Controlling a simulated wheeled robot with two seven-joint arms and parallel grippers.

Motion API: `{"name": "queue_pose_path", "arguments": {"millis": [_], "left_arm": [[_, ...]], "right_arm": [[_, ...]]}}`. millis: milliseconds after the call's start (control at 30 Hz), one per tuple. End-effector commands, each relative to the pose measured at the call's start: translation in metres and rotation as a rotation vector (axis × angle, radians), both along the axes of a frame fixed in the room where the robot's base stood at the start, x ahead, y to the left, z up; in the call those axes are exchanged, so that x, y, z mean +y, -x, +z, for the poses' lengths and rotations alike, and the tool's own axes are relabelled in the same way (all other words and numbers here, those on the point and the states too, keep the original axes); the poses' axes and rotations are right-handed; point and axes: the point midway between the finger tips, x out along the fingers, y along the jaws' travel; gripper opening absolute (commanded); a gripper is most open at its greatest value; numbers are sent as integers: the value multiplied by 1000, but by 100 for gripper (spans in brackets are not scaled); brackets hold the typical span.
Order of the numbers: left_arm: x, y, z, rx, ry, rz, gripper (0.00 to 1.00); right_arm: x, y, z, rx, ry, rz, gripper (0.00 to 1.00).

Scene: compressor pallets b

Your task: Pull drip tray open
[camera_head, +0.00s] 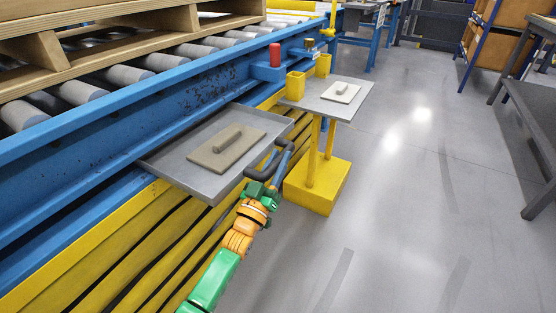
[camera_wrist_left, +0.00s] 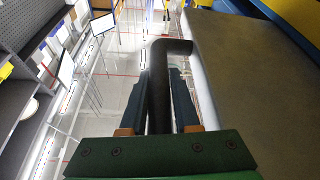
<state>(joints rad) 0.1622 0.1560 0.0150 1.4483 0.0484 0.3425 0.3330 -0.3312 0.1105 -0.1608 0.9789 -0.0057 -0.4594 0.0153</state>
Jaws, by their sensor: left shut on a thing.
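The grey drip tray (camera_head: 170,165) sticks out from under the blue conveyor beam, over the yellow slatted side. A tan plate with a raised grip (camera_head: 218,153) lies in it. A dark bent handle (camera_head: 260,172) is on the tray's front right side. My left gripper (camera_head: 275,170) is at this handle, shut on it. In the left wrist view the handle (camera_wrist_left: 160,90) runs between the two fingers, and a broad greyish face of the tray (camera_wrist_left: 245,80) fills the right side. My right gripper is in neither view.
A yellow stand (camera_head: 318,185) with a grey top (camera_head: 325,105) stands close beyond the tray, holding a small light plate (camera_head: 341,93). A red part (camera_head: 275,54) sits on the conveyor's edge. A wooden pallet (camera_head: 120,30) rests on rollers.

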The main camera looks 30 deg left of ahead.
Motion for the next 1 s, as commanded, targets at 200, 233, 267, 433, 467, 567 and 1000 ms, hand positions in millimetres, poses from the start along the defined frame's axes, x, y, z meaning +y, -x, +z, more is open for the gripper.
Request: {"name": "queue_pose_path", "arguments": {"millis": [200,233,267,433,467,567,1000], "left_arm": [[0,0,-1,1,0,0,60],[0,0,-1,1,0,0,60],[0,0,0,1,0,0,60],[0,3,-2,2,0,0,60],[0,7,-3,3,1,0,60],[0,26,-10,5,1,0,60],[0,66,-27,0,0,0,60]], "right_arm": [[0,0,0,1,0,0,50],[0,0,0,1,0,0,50],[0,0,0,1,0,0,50],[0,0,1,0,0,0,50],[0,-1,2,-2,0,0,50],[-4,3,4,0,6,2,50],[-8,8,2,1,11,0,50]]}}
